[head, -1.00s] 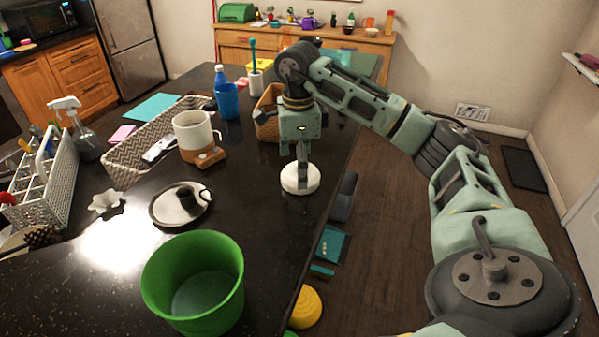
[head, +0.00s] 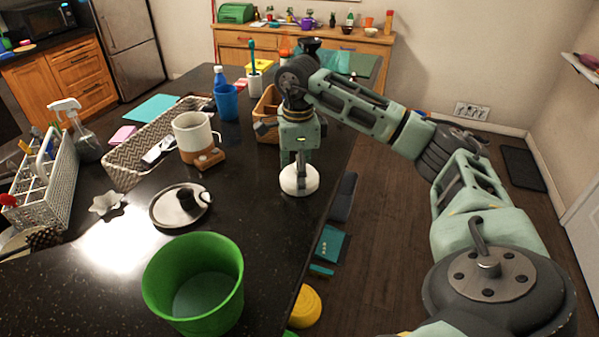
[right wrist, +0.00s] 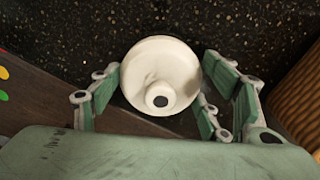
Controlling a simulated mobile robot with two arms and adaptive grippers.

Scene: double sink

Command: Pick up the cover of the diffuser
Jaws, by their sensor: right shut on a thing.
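The diffuser (head: 299,181) is a round white body standing upright near the right edge of the dark counter. In the right wrist view its cover (right wrist: 160,65) is a white rounded piece with a small raised dark opening. My right gripper (head: 300,168) points down over it and is shut on the cover, with one finger on each side in the right wrist view (right wrist: 158,97). The seam between cover and base cannot be made out. The diffuser's underside is hidden. My left gripper is not in view.
The counter's right edge is close by, with floor beyond.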

